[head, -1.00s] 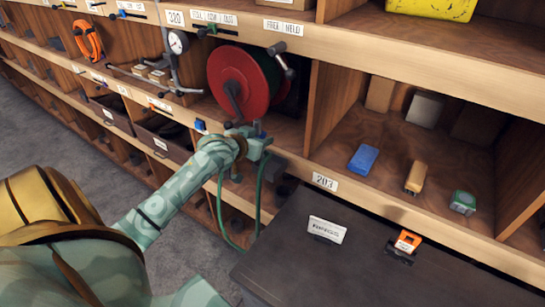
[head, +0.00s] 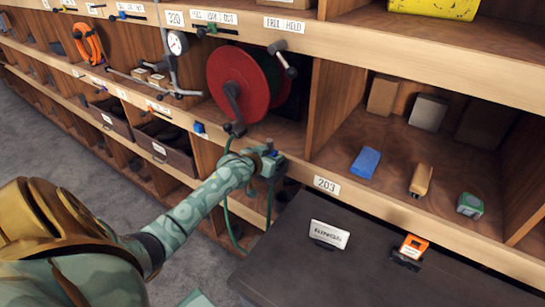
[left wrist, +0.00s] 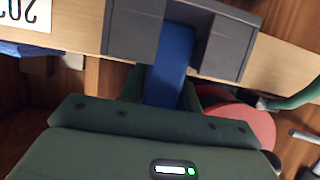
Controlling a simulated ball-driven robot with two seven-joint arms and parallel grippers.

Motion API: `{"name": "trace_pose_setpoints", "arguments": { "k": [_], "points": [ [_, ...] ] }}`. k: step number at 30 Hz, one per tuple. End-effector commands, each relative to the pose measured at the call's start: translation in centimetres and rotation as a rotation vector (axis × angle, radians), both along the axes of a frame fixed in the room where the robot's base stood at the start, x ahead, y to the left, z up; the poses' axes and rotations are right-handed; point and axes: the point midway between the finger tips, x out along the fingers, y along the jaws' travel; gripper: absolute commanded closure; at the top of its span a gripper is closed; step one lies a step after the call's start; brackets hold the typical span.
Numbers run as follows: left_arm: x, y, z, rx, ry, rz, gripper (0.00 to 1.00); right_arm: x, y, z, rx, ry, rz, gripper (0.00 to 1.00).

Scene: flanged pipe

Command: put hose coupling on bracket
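My left gripper (head: 270,160) is in front of the shelf edge, below and right of the red hose reel (head: 238,85). In the left wrist view its dark fingers (left wrist: 182,45) stand on both sides of a blue piece (left wrist: 172,70), which looks like the hose coupling. A green hose (head: 228,205) hangs in a loop below the gripper. A small blue clip (head: 200,128) sits on the shelf edge left of the reel; I cannot tell whether it is the bracket. My right gripper is out of view.
A dark counter (head: 320,275) at lower right carries a white sign (head: 329,234) and an orange clip (head: 413,246). The shelf bay above holds a blue block (head: 366,162), a tan block (head: 421,180) and a green item (head: 470,204). A gauge stand (head: 177,45) is left of the reel.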

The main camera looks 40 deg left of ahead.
Motion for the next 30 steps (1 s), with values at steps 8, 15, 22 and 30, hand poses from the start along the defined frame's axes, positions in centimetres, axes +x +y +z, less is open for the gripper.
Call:
{"name": "trace_pose_setpoints", "arguments": {
  "k": [8,15,22,30],
  "points": [
    [0.0,0.0,0.0,0.000,0.000,0.000,0.49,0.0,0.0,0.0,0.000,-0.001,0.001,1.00],
    [-1.8,-0.2,1.0,0.000,0.001,-0.001,0.49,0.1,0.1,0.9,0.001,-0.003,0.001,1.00],
    [-6.8,-0.8,3.2,0.000,0.001,-0.001,0.49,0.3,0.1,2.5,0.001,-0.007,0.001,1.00],
    [-10.6,-1.2,4.6,0.000,0.001,0.000,0.49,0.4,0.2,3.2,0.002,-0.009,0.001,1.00]
  ]
}}
